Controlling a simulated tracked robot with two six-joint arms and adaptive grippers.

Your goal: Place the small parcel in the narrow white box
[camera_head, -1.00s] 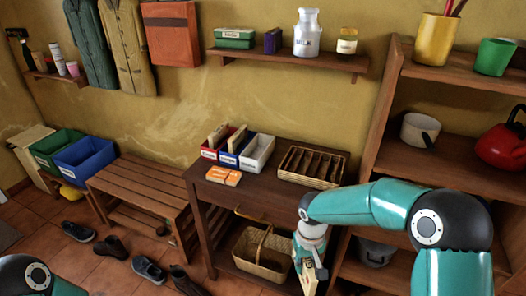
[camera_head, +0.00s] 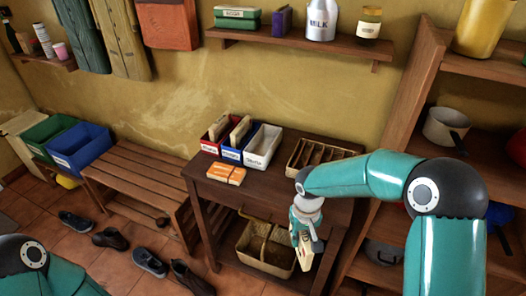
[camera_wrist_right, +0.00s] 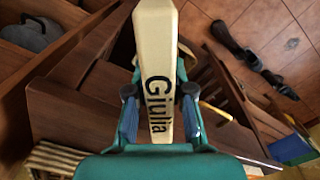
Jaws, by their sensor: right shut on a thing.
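The small parcel (camera_head: 304,250) is cream and upright in the head view, in front of the table's right front edge and below its top. In the right wrist view the parcel (camera_wrist_right: 156,50) shows the name "Giulia" along its narrow face. My right gripper (camera_head: 303,232) is shut on it, one finger on each side. The narrow white box (camera_head: 262,148) stands on the dark table, right of a blue box, with a label on its front; it looks empty. The parcel is apart from it, lower and to the right. My left gripper is out of view.
A red box (camera_head: 211,145) and a blue box (camera_head: 231,157) on the table each hold a cream parcel. Orange packets (camera_head: 226,173) lie in front. A divided wicker tray (camera_head: 296,158) is to the right. A basket (camera_head: 262,262) sits on the lower shelf. A wooden bench (camera_head: 140,175) stands left.

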